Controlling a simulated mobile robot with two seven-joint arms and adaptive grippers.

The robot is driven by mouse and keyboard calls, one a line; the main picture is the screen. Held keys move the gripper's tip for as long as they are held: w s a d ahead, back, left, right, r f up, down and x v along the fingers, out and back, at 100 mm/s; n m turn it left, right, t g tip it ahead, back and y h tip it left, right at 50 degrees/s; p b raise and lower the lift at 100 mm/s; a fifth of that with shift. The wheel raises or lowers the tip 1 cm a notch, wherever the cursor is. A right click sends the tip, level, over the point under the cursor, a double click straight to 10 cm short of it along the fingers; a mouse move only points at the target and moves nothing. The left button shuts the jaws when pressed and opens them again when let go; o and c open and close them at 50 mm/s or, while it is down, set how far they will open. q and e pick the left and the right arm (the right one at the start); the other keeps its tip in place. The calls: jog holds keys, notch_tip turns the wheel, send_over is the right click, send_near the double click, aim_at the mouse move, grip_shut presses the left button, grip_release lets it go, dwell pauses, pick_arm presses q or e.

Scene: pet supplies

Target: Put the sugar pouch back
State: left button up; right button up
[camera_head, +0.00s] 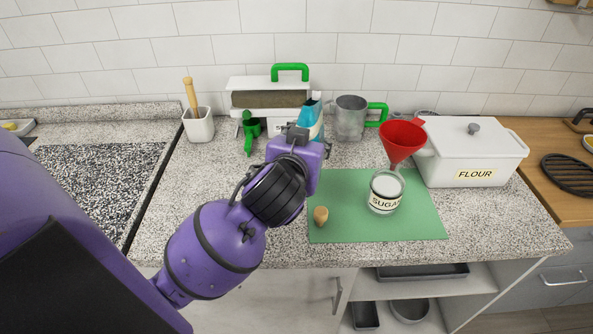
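A blue and white pouch (312,118) stands upright at the back of the counter, in front of a white bin (263,129); I take it as the sugar pouch. My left gripper (303,136) is right in front of it and hides its lower part. The fingers are mostly hidden behind the purple wrist, so I cannot tell whether they grip the pouch. A glass jar (384,193) labelled SUGAR, filled with white, stands on the green mat (345,185). A red funnel (402,140) shows at its top. My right gripper is not in view.
A cork-like stopper (320,215) lies on the mat. A green scoop (250,130), a white crock (198,125) and a metal mug (350,118) with a green handle line the back. A white FLOUR bin (468,152) stands right. The counter's left front is clear beneath my arm.

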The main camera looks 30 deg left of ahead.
pick_arm(q)
jog(key=s+a+r+n+t+y+b, duration=0.25)
jog(key=s+a+y, duration=0.25)
jog(key=a, duration=0.5)
jog(key=w+a+f+b, duration=0.1)
jog(key=w+f, duration=1.1)
jog(key=w, duration=0.2)
jog(key=shift+f+n+g+y, duration=0.3)
jog(key=shift+f+n+g, duration=0.05)
jog(key=shift+f, duration=0.05)
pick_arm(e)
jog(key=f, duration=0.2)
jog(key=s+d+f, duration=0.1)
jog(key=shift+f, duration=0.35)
pick_arm(q)
jog(key=shift+f, duration=0.25)
jog(key=o, duration=1.3)
